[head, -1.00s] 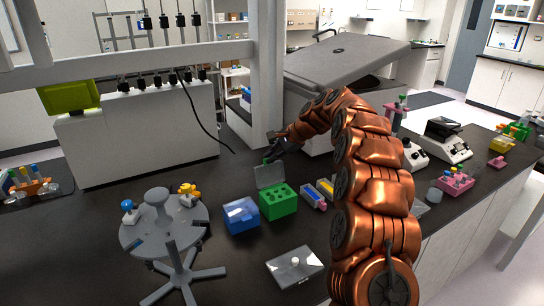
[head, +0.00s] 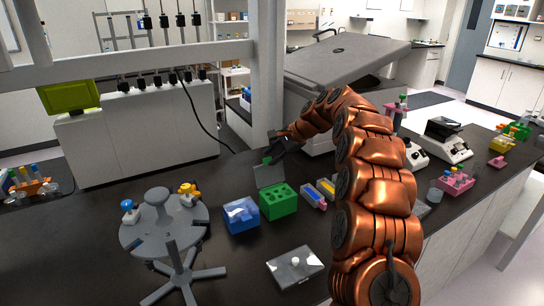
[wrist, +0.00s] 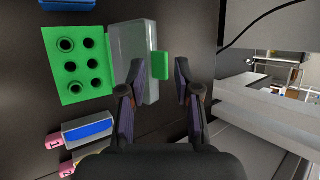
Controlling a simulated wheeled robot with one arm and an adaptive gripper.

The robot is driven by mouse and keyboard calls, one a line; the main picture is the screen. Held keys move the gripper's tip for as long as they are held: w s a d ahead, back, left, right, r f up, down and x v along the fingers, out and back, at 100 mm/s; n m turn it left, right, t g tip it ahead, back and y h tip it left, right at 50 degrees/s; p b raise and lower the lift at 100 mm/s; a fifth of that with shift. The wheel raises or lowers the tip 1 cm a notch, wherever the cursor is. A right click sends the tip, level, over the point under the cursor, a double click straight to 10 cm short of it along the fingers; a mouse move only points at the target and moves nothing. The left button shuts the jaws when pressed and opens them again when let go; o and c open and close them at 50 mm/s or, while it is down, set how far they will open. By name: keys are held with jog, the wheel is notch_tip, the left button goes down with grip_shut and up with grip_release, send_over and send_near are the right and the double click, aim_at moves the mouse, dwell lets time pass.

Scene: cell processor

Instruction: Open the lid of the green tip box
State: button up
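The green tip box (head: 278,203) stands on the dark bench in the head view, and it also shows in the wrist view (wrist: 77,65) with several round holes in its top. Its clear lid (head: 268,176) stands raised at the box's back edge, swung away from the top. In the wrist view the lid (wrist: 128,60) extends to the right of the box, with a green tab (wrist: 161,65) on its far edge. My gripper (wrist: 158,82) has its fingers apart near the tab, with nothing seen held between them. Whether a finger touches the lid I cannot tell.
A blue tip box (head: 241,215) stands just left of the green one. A grey round rack (head: 160,232) is further left. Small coloured boxes (head: 314,195) lie to the right. A clear-lidded tray (head: 294,266) is in front. A white machine (head: 140,130) stands behind.

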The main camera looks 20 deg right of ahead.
jog(key=v, duration=1.1)
jog(key=shift+r, duration=0.15)
jog(key=shift+s, duration=0.1)
